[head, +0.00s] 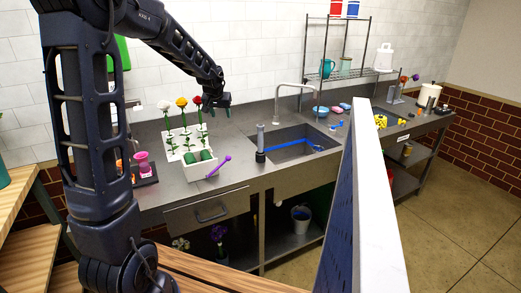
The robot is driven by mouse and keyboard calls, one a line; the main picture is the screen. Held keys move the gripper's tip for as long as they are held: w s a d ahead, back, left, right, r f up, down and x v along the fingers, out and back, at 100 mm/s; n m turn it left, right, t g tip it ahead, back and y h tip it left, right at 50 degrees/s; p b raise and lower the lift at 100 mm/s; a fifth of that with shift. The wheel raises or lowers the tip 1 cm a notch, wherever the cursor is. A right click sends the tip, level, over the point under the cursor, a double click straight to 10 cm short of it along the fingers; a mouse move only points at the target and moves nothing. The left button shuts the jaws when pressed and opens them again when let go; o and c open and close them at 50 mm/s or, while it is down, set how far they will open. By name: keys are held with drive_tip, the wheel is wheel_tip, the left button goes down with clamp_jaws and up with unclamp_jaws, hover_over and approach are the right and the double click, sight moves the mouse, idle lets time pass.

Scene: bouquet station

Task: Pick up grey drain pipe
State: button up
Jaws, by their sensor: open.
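The grey drain pipe (261,138) appears to be the upright grey cylinder with a dark, wider base, standing on the steel counter at the left front corner of the sink. My gripper (226,108) hangs above the back of the counter, behind and left of the pipe and clearly apart from it. It is beside the red flower. It looks open and empty, though its fingers are small and dark in this view.
A white planter (198,168) and rack with red, yellow and white flowers stand left of the pipe. A purple tool (219,166) lies by the planter. The sink (296,150) holds a blue bar (292,146). A tall white-edged panel (364,170) blocks part of the right side.

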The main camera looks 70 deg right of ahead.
drive_tip(key=m+g, duration=0.1)
drive_tip(key=m, duration=0.1)
approach(260, 131)
wheel_tip(260, 131, down, 2)
drive_tip(key=shift+d+r+x, duration=0.1)
drive_tip(key=shift+d+x, duration=0.05)
drive_tip(key=shift+x, duration=1.7)
drive_tip(key=shift+d+r+x, duration=0.1)
drive_tip(key=shift+d+x, duration=0.05)
drive_tip(key=shift+x, duration=1.7)
drive_tip(key=shift+d+r+x, duration=0.1)
drive_tip(key=shift+d+x, duration=0.1)
drive_tip(key=shift+x, duration=1.65)
drive_tip(key=shift+w, duration=0.1)
clamp_jaws()
